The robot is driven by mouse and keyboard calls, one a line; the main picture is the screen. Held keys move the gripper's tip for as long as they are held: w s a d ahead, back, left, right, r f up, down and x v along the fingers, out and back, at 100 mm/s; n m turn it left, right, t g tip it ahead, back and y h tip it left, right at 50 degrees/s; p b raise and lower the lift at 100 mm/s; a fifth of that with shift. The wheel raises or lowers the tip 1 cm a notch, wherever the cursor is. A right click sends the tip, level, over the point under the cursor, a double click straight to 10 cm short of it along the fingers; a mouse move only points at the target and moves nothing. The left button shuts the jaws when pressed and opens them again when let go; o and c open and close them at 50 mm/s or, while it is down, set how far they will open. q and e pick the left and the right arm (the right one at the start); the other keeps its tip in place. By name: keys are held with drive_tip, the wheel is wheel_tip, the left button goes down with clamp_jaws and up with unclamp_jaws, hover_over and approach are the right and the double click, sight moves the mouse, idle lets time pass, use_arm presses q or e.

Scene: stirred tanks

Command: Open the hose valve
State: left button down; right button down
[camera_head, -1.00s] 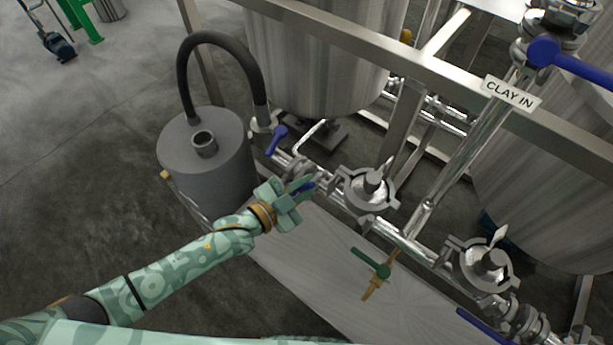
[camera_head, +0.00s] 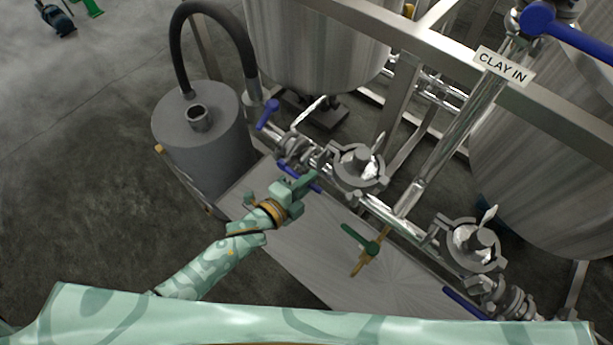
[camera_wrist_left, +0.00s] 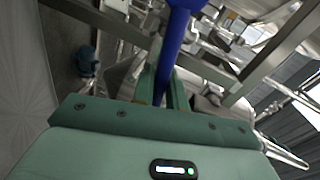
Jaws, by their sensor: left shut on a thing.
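A blue lever handle (camera_head: 313,187) sits on the silver pipe run by the bench. My left gripper (camera_head: 299,182) is shut on this handle, and a bit of blue shows on either side of the fingers. In the left wrist view the blue lever (camera_wrist_left: 172,50) runs up between the fingers (camera_wrist_left: 163,88). In the head view the lever lies roughly along the pipe. A black hose (camera_head: 178,45) loops from above the grey drum (camera_head: 172,130) to the pipe's end. Another blue handle (camera_head: 267,114) stands beside that end. My right gripper is out of view.
A green-handled brass tap (camera_head: 361,247) sticks out over the flat metal surface (camera_head: 325,265). Clamped pipe fittings (camera_head: 358,167) and large steel tanks (camera_head: 320,50) stand beyond. A frame beam with a CLAY IN sign (camera_head: 504,67) crosses the upper right.

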use_arm(q)
drive_tip(key=shift+s+f+m, duration=0.1)
drive_tip(key=shift+f+m, duration=0.2)
drive_tip(key=shift+f, duration=0.1)
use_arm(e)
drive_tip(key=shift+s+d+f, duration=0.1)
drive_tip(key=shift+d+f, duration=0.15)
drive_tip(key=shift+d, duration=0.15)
use_arm(q)
drive_tip(key=c, duration=1.5)
unclamp_jaws()
